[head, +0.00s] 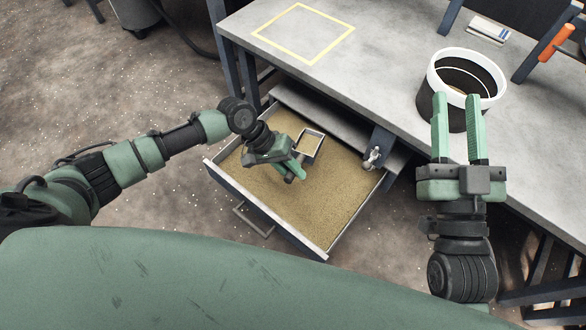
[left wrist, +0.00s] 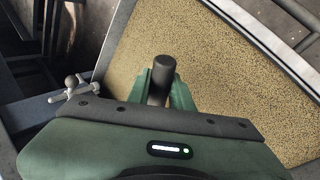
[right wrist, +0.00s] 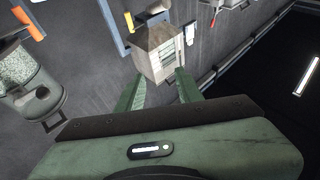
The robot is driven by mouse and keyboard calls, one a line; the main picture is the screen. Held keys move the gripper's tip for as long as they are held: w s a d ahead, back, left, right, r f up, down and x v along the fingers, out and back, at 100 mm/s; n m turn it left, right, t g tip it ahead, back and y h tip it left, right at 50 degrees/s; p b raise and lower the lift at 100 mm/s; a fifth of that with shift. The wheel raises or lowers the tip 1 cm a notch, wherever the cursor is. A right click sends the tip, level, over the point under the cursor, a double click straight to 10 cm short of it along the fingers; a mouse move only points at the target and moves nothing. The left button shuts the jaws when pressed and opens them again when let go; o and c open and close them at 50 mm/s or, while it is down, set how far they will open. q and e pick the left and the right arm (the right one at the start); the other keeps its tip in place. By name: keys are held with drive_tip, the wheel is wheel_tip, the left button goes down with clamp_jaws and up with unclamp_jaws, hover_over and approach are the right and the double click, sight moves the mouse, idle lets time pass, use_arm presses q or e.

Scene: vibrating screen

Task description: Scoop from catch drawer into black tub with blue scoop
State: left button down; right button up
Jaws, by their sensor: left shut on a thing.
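The catch drawer (head: 318,250) is pulled out below the bench and holds a layer of tan granular material. My left gripper (head: 296,172) is over the drawer, shut on the handle of the blue scoop (head: 307,146). The scoop looks dark-edged, with tan material in its bowl; I cannot tell whether it touches the bed. The left wrist view shows the black handle (left wrist: 161,78) between the fingers. The black tub (head: 432,104) with a white rim stands on the bench. My right gripper (head: 458,97) is open and empty, its fingers overlapping the tub's front in the head view.
The grey bench (head: 385,60) has a yellow taped rectangle (head: 262,38) at its left. A white-and-blue item (head: 490,29) and an orange handle (head: 556,42) are at the back right. A metal fitting (head: 373,156) sits by the drawer's right back corner.

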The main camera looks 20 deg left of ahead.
wheel_tip(320, 180, down, 7)
drive_tip(key=w+g+h+p, duration=0.1)
drive_tip(key=g, duration=0.3)
drive_tip(key=shift+d+h, duration=0.35)
drive_tip(key=shift+h, duration=0.05)
drive_tip(key=shift+f, duration=0.15)
